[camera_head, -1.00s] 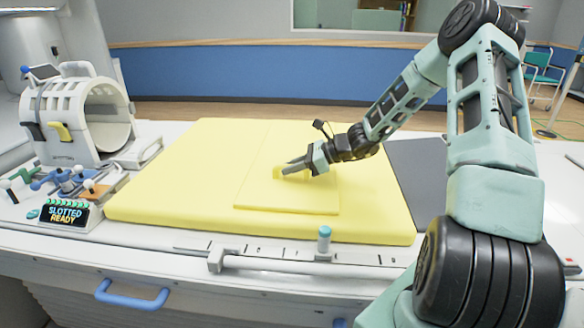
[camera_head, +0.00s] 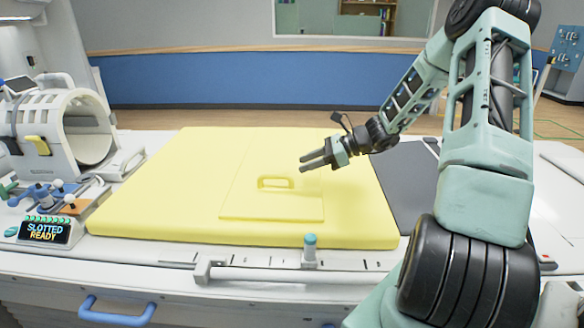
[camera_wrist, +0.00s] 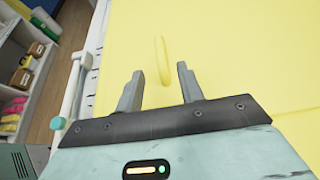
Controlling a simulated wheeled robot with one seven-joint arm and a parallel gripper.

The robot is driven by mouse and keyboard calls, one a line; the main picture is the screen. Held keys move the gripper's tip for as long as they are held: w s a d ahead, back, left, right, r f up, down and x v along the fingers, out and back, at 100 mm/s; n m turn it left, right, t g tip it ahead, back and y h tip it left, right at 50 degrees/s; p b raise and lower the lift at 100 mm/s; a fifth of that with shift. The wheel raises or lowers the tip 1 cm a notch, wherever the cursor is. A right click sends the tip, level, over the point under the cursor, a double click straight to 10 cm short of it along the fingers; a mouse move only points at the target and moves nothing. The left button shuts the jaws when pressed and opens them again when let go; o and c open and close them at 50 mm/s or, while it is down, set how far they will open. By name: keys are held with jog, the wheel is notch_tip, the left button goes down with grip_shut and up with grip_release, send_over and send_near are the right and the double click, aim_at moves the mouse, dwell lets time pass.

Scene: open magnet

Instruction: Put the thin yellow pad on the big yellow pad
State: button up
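The big yellow pad (camera_head: 160,190) lies flat on the white table. The thin yellow pad (camera_head: 270,208) lies flat on top of it, right of its middle, with a raised yellow handle (camera_head: 275,183) on its upper face. My gripper (camera_head: 303,163) is open and empty, above the pads, to the right of the handle and apart from it. In the wrist view the gripper's two fingers (camera_wrist: 158,82) are spread, with the handle (camera_wrist: 162,62) ahead of them and nothing between them.
A rail with a teal-capped post (camera_head: 310,250) runs along the front edge. A grey mat (camera_head: 405,180) lies right.

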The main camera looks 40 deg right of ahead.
jog(key=shift+v, duration=0.95)
jog(key=s+a+n+g+h, duration=0.1)
jog(key=s+a+n+g, duration=0.15)
jog(key=a+n, duration=0.55)
jog(key=s+a+r+n+g, duration=0.1)
jog(key=s+a+n+g, duration=0.2)
jog(key=a, duration=0.8)
jog(key=s+a+n+g+h, duration=0.15)
jog(key=a+n+g, duration=0.35)
jog(key=a, duration=0.5)
jog(key=s+a+r+n+h, duration=0.1)
jog(key=s+a+n+h, duration=0.2)
jog(key=s+n, duration=0.6)
jog(key=s+a+r+n+t+h, duration=0.1)
jog(key=s+a+n+h, duration=0.2)
jog(key=s+a+n, duration=0.4)
jog(key=shift+s+a+r+n, duration=0.25)
jog(key=shift+s+n, duration=0.7)
jog(key=shift+n, duration=0.45)
jog(key=shift+r+t, duration=0.1)
jog(key=shift+t, duration=0.15)
notch_tip(320, 180, up, 10)
jog(key=p, duration=1)
